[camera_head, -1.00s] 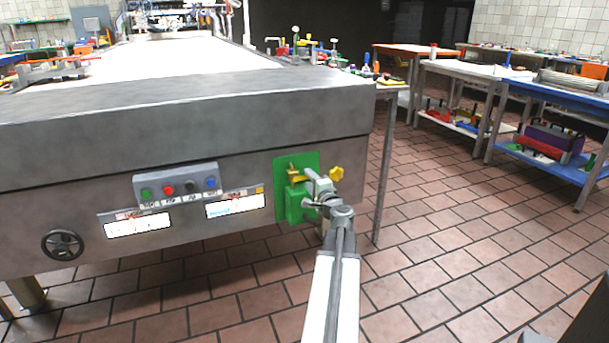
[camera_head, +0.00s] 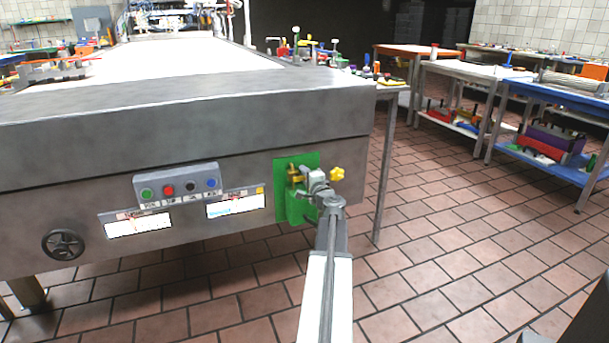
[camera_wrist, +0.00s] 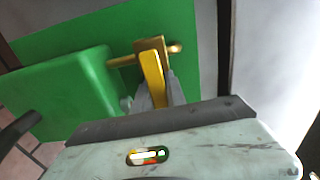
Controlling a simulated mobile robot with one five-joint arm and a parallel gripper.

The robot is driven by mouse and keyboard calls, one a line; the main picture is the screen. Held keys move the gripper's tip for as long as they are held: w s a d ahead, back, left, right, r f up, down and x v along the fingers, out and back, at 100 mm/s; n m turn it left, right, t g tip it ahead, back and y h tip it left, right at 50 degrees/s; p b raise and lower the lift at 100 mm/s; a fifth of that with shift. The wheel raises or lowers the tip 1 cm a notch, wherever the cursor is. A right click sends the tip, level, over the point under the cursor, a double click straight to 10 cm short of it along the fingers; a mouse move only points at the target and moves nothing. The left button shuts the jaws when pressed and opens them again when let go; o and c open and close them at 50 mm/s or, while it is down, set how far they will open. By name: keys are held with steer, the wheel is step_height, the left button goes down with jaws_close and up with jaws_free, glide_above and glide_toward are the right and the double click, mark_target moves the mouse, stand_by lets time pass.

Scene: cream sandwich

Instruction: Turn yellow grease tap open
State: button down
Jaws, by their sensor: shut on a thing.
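The yellow grease tap (camera_head: 293,173) is on a green plate (camera_head: 313,161) on the machine's front, near its right corner. In the wrist view, its yellow handle (camera_wrist: 151,70) stands on a brass pipe (camera_wrist: 122,61), in front of the green plate (camera_wrist: 182,20). My gripper (camera_head: 303,177) is at the tap, partly covering it in the head view. In the wrist view, my gripper's grey fingers (camera_wrist: 158,94) are shut on the handle's near end. The gripped end is partly hidden between the fingers.
A green box (camera_head: 299,206) juts out below the tap, beside my gripper. A yellow star knob (camera_head: 337,174) is just right of it. A button panel (camera_head: 178,190) and a black handwheel (camera_head: 62,245) are farther left. The tiled floor to the right is open.

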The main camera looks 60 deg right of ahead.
mark_target(290, 161)
steer(key=shift+r, duration=0.1)
steer(key=n, duration=0.1)
steer(key=r+n+p, duration=0.1)
steer(key=shift+n, duration=0.4)
steer(key=n, duration=0.1)
steer(key=r+n+p, duration=0.1)
steer(key=shift+w+a+n, duration=0.15)
steer(key=shift+a+n, duration=0.05)
steer(key=shift+n, duration=0.1)
steer(key=n, duration=0.1)
steer(key=r+n+p, duration=0.1)
steer(key=n, duration=0.1)
steer(key=a+n, duration=0.1)
steer(key=n, duration=0.1)
steer(key=shift+w+r, duration=0.15)
steer(key=shift+w, duration=0.25)
steer(key=n, duration=0.2)
steer(key=a+n+p, duration=0.1)
steer(key=n, duration=0.1)
steer(key=shift+w+r, duration=0.25)
steer(key=shift+w, duration=0.1)
steer(key=shift+w+a+n, duration=0.2)
steer(key=shift+a+n, duration=0.05)
steer(key=shift+n, duration=0.6)
steer(key=shift+w+a+n, duration=0.15)
steer(key=shift+a+n, duration=0.1)
steer(key=shift+n, duration=0.6)
